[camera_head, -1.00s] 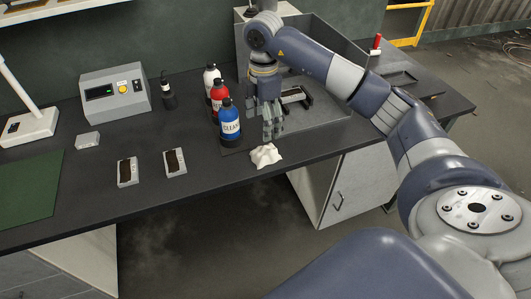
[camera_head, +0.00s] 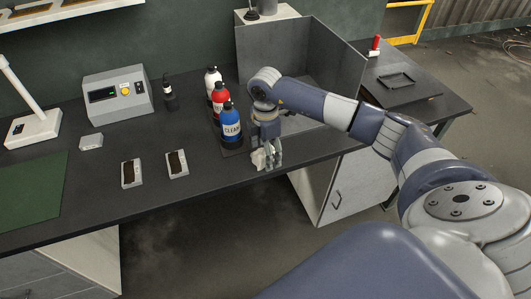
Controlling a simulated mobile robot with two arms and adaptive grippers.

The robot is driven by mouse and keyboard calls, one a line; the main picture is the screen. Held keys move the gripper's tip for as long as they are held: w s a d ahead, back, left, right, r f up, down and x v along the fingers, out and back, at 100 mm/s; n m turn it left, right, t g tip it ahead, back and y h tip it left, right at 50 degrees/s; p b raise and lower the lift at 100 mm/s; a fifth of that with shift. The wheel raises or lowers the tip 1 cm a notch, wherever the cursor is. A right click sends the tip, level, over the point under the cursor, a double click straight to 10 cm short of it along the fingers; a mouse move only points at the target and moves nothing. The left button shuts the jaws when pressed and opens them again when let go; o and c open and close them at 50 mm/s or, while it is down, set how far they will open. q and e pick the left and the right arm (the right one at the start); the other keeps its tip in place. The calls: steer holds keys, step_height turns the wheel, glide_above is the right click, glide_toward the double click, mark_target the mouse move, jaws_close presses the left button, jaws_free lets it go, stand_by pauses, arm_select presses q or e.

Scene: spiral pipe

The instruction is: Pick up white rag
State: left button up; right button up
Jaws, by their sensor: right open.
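The white rag (camera_head: 258,159) lies crumpled near the front edge of the dark workbench (camera_head: 215,172), in front of the blue bottle. My right gripper (camera_head: 272,162) points down at the rag, with its fingers at bench level. The fingers are open and hide the right part of the rag. I cannot tell whether they touch it. My left gripper is not in view.
Blue (camera_head: 231,128), red (camera_head: 219,100) and white (camera_head: 212,80) bottles stand close behind and left of my gripper. A grey box-like enclosure (camera_head: 320,65) is behind it. Two small dark-topped blocks (camera_head: 177,164) lie to the left. The bench's front edge is close.

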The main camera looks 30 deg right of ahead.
steer(key=shift+c, duration=0.3)
steer(key=c, duration=1.1)
steer(key=shift+r+b, duration=0.3)
steer(key=shift+r, duration=0.25)
step_height(320, 180, up, 2)
steer(key=shift+a+r+b, duration=0.1)
steer(key=shift+r+b, duration=0.1)
steer(key=shift+b, duration=0.35)
steer(key=s+a+b, duration=0.1)
steer(key=s+a, duration=0.2)
steer(key=s, duration=0.1)
steer(key=s+a+r+b, duration=0.1)
steer(key=s+a, duration=0.3)
steer(key=s+a+b, duration=0.1)
steer(key=s+a, duration=0.2)
steer(key=s, duration=0.1)
steer(key=shift+s+a+r, duration=0.1)
steer(key=shift+a+r, duration=0.05)
steer(key=shift+r, duration=0.1)
